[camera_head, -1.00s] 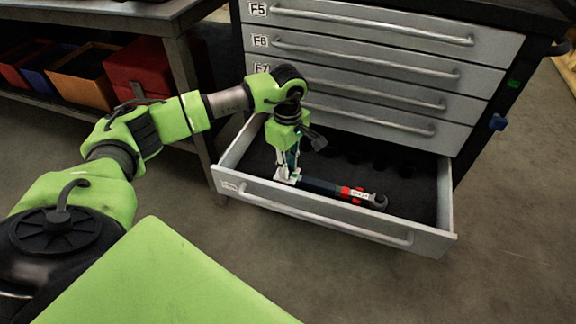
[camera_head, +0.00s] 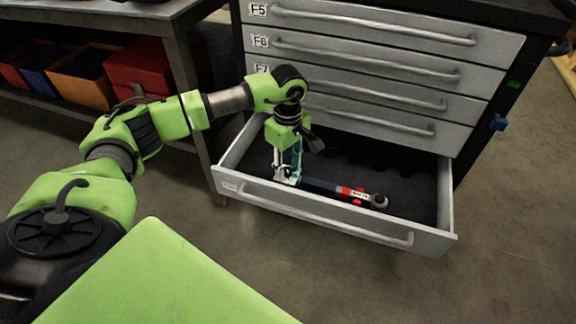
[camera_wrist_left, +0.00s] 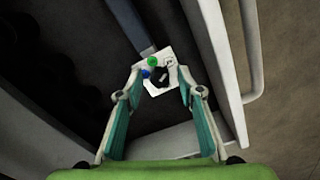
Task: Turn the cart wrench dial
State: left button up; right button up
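The cart wrench (camera_head: 325,187) lies in the open bottom drawer, a long dark tool with a red band and a round end. At its left end is a white plate (camera_wrist_left: 175,62) with a green button, a blue button and a black dial (camera_wrist_left: 160,76). My left gripper (camera_head: 285,174) points down over this plate. In the left wrist view my left gripper (camera_wrist_left: 161,80) is open, with one teal-padded finger on each side of the dial. A gap shows between the fingers and the dial. Whether the tips touch the plate is unclear. My right gripper is out of view.
The drawer's front wall (camera_head: 310,212) and side walls stand close around my left gripper. Shut grey drawers (camera_head: 370,60) rise behind. A workbench (camera_head: 185,70) with coloured bins stands at the left. The floor at the right is clear.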

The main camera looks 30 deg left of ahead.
aim_at(288, 170)
pick_arm(q)
jog(key=shift+r, duration=0.1)
notch_tip(288, 170, up, 12)
dwell(0.5)
jog(key=shift+f, duration=0.2)
dwell(0.3)
